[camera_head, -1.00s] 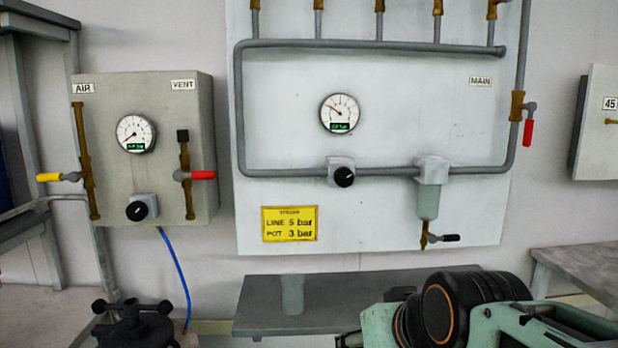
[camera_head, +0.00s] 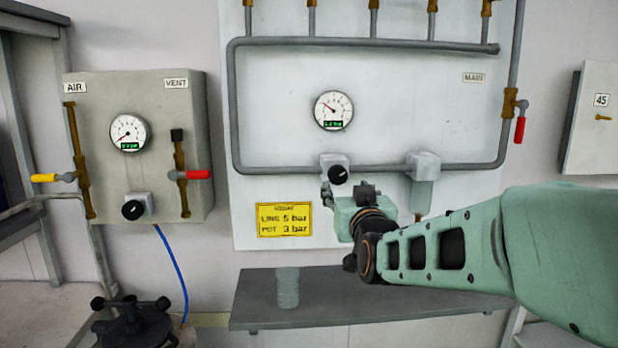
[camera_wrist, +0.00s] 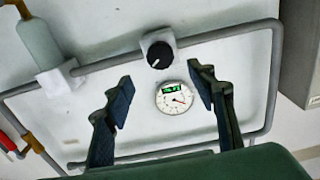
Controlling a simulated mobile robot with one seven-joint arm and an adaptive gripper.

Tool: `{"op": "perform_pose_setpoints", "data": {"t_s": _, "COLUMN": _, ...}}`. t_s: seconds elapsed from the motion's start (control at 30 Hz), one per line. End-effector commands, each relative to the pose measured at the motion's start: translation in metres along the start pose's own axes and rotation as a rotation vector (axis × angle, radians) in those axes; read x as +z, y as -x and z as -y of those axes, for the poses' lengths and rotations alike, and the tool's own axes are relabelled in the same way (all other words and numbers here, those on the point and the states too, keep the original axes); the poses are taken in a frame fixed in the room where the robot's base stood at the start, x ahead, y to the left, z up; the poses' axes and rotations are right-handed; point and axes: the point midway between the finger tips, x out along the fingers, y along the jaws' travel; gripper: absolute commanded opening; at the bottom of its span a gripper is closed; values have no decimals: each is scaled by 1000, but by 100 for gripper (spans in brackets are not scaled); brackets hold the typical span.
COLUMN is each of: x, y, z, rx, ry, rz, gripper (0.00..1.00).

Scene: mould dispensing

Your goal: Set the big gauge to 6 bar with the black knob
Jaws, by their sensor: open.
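The big gauge (camera_head: 333,111) is a round white dial with a green digital readout, mounted on the white panel; its digits are too blurred to read surely. The black knob (camera_head: 338,174) sits on a light block on the pipe below the gauge. In the wrist view the picture is turned over: the gauge (camera_wrist: 174,98) shows between my fingers and the knob (camera_wrist: 160,55) lies above it. My gripper (camera_wrist: 162,95) is open with nothing between its fingers, apart from the panel. In the head view my gripper (camera_head: 330,192) is just below the knob, partly hidden by my wrist.
A grey box (camera_head: 150,100) at left carries a smaller gauge (camera_head: 130,132) and its own black knob (camera_head: 133,210). A yellow sign (camera_head: 284,220) reads LINE 5 bar, POT 3 bar. Grey pipe (camera_head: 280,169) frames the gauge. A shelf (camera_head: 370,297) holds a grey cup (camera_head: 287,287).

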Motion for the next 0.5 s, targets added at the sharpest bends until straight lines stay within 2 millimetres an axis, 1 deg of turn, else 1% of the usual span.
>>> {"op": "perform_pose_setpoints", "data": {"t_s": 0.2, "x": 2, "y": -30, "z": 1, "rx": 0, "ry": 5, "rz": 2, "gripper": 51}}
{"op": "perform_pose_setpoints", "data": {"t_s": 0.5, "x": 1, "y": -71, "z": 0, "rx": 0, "ry": 6, "rz": 2, "gripper": 51}}
